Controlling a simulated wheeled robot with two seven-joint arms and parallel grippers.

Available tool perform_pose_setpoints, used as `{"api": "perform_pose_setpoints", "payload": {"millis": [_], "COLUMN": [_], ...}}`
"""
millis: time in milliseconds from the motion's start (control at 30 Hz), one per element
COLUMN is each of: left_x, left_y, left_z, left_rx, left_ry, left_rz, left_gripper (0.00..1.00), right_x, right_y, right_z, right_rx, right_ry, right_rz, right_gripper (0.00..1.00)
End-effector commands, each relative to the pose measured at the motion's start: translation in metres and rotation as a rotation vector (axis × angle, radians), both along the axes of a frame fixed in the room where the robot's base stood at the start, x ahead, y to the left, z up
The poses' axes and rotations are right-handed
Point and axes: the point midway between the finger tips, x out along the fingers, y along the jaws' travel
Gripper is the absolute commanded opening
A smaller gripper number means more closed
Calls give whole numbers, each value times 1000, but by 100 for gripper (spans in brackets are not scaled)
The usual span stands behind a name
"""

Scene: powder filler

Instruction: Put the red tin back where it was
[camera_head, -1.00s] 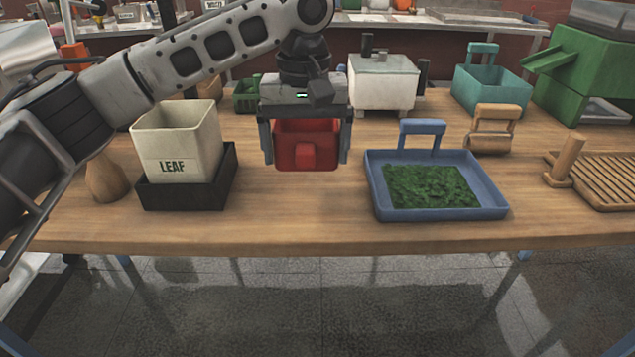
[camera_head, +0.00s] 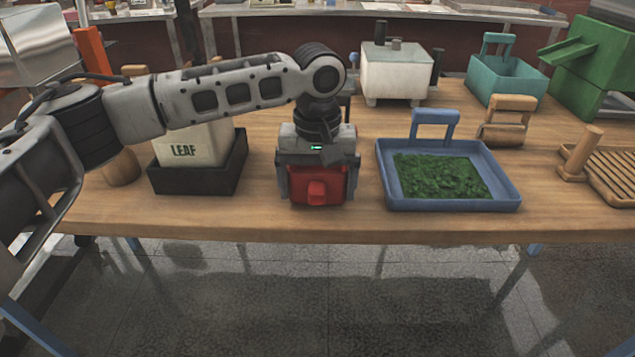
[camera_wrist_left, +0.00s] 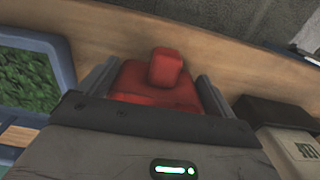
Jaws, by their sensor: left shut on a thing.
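The red tin (camera_head: 317,192) is upright at the front of the wooden table, between the black tray and the blue tray. My left gripper (camera_head: 318,185) is above it with one finger on each side, shut on the tin. In the left wrist view the tin (camera_wrist_left: 165,82) shows between the two fingers, with its red knob facing the table's front edge. The tin's base is at or very near the tabletop; I cannot tell whether it touches. The gripper body hides its top. My right gripper is not in view.
The LEAF bin (camera_head: 190,147) stands in a black tray (camera_head: 200,178) at the left, partly behind my left arm. A blue tray (camera_head: 450,204) of green leaves is close at the right. A wooden scoop-like block (camera_head: 503,132) and slatted board (camera_head: 612,180) are farther right.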

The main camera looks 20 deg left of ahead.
Motion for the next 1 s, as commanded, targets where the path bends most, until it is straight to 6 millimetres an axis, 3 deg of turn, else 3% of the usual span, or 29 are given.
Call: {"api": "perform_pose_setpoints", "payload": {"millis": [67, 100, 133, 467, 1000], "left_x": [0, 0, 0, 1, 0], "left_y": [0, 0, 0, 0, -1], "left_z": [0, -2, -2, 6, 107], "left_rx": [0, -1, -1, 0, -1], "left_ry": [1, 1, 0, -2, -1], "left_rz": [0, 0, 0, 0, 1], "left_gripper": [66, 96, 100, 100, 100], "right_x": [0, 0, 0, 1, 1], "right_y": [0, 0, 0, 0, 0], "right_z": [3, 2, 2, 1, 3], "right_rx": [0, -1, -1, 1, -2], "right_ry": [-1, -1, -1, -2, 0], "right_rz": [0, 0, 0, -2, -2], "right_gripper": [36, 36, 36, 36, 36]}}
